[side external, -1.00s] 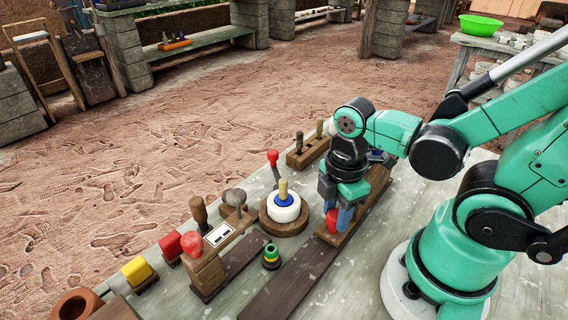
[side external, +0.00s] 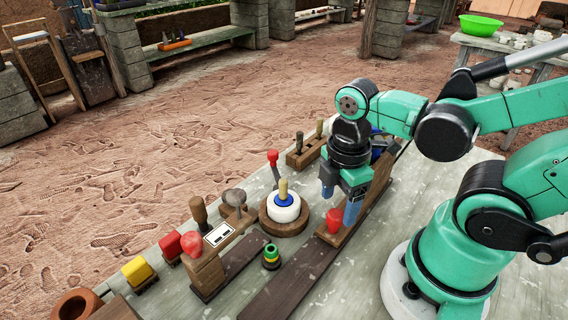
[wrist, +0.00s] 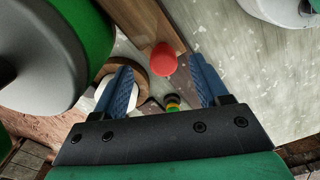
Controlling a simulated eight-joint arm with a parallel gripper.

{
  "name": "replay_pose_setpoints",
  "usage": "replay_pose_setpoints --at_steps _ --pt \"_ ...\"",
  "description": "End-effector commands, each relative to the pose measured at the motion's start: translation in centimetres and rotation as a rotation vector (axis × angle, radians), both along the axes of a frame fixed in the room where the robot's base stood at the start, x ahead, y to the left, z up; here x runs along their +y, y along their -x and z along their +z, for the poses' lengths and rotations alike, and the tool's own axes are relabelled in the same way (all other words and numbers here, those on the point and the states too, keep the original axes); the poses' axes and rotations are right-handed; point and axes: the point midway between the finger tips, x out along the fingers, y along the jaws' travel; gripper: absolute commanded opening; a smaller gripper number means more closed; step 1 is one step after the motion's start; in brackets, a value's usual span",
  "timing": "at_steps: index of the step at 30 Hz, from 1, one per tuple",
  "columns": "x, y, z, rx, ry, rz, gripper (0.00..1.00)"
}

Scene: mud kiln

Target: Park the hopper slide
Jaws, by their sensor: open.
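The hopper slide (side external: 329,238) is a small wooden block with a red knob (side external: 333,219) on top. It sits on a long dark wooden rail (side external: 285,290) that runs diagonally across the bench. My gripper (side external: 340,199) is open, with its blue fingers pointing down just above and behind the knob. In the wrist view the red knob (wrist: 163,59) shows between the two blue fingers of my gripper (wrist: 160,66), with gaps on both sides. Part of the rail is hidden behind my arm.
Left of the rail stand a white ring on a round wooden base (side external: 284,222), a small green-and-yellow piece (side external: 271,257) and a wooden block with a red knob (side external: 204,269). A slotted wooden block with handles (side external: 307,152) is behind.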

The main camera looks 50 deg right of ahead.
Motion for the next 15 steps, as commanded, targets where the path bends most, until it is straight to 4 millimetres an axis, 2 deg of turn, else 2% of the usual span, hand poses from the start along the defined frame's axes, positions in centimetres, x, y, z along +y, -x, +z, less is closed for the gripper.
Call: replay_pose_setpoints --at_steps 9,15 --pt "0.0 0.0 2.7 0.0 0.001 -0.001 0.68" --pt "0.0 0.0 3.2 -0.001 0.002 -0.001 0.68"
